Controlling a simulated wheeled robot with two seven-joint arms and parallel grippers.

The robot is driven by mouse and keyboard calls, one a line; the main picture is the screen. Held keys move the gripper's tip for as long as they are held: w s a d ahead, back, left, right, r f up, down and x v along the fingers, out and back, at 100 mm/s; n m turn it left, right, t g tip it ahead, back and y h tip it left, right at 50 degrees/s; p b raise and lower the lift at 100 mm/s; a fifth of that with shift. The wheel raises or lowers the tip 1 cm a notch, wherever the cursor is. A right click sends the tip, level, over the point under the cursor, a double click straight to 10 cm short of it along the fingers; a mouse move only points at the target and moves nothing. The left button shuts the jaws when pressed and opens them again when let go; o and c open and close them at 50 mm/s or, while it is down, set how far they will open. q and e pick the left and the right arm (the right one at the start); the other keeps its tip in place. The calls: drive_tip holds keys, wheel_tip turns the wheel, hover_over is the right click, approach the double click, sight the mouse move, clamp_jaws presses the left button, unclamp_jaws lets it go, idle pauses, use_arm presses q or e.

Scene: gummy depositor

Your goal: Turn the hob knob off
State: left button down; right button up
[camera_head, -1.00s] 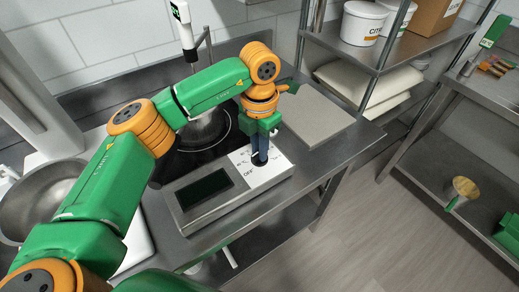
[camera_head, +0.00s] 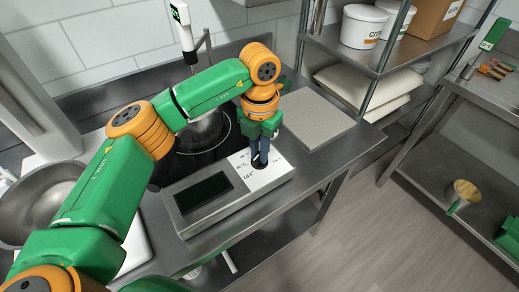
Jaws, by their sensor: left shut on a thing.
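The hob control box (camera_head: 182,222) lies at the front of the steel counter, with a dark display (camera_head: 204,192) on its left and a white panel (camera_head: 268,178) on its right. The panel bears small marks, among them "OFF". The hob knob (camera_head: 258,164) is dark and mostly hidden by my fingers. My left gripper (camera_head: 259,158) points down over the panel and is shut on the knob. The black hob (camera_head: 190,165) is behind the box, with a pot (camera_head: 203,132) on it partly hidden by my arm. My right gripper is not in view.
A metal bowl (camera_head: 38,205) stands at the left. A grey slab (camera_head: 315,118) lies on the counter right of my gripper. Shelves at the right hold white tubs (camera_head: 362,26), a cardboard box (camera_head: 432,14) and sacks (camera_head: 355,88). Open floor lies front right.

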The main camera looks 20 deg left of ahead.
use_arm(q)
drive_tip(key=c, duration=0.9)
unclamp_jaws()
drive_tip(key=shift+o, duration=0.2)
drive_tip(key=shift+r, duration=0.35)
wheel_tip(320, 180, up, 6)
drive_tip(key=shift+r+b, duration=0.1)
drive_tip(key=shift+b, duration=0.5)
drive_tip(key=shift+r, duration=0.15)
